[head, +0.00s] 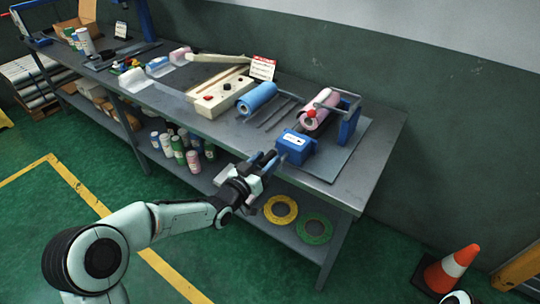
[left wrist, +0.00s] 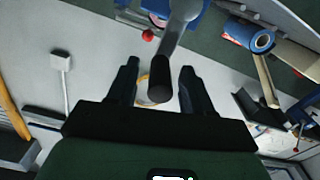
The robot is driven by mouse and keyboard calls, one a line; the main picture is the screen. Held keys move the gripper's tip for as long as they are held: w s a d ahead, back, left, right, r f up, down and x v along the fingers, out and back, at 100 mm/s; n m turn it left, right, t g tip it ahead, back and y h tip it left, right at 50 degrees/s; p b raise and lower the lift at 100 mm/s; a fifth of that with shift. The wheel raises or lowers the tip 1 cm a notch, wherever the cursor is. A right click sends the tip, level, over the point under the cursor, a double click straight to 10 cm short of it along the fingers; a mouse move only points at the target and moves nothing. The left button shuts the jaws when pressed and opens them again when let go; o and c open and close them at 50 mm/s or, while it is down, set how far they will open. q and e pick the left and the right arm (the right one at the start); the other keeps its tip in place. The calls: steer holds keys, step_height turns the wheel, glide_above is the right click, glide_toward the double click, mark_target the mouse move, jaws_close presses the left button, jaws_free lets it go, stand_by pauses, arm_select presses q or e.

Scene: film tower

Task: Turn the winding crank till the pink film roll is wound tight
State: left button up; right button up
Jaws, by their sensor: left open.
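A blue box (head: 295,147) stands at the front of the winder. My left gripper (head: 266,160) is open just left of this box. In the left wrist view, the crank's black grip (left wrist: 160,92) on a grey metal arm (left wrist: 178,35) lies between the open fingers of my left gripper (left wrist: 158,72), with gaps at both sides. In the head view my gripper largely hides the crank. My right gripper is out of view.
A blue roll (head: 257,97) and a cream block with buttons (head: 216,94) stand left of the winder on the bench (head: 240,133). Yellow (head: 281,209) and green (head: 314,229) rings lie on the lower shelf. A traffic cone (head: 447,268) stands at right.

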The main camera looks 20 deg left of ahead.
arm_select(q)
steer(key=shift+x, duration=1.25)
jaws_close()
steer(key=shift+d+f+m+b, duration=0.2)
steer(key=shift+d+m+b, duration=0.05)
steer(key=shift+m+b, duration=0.2)
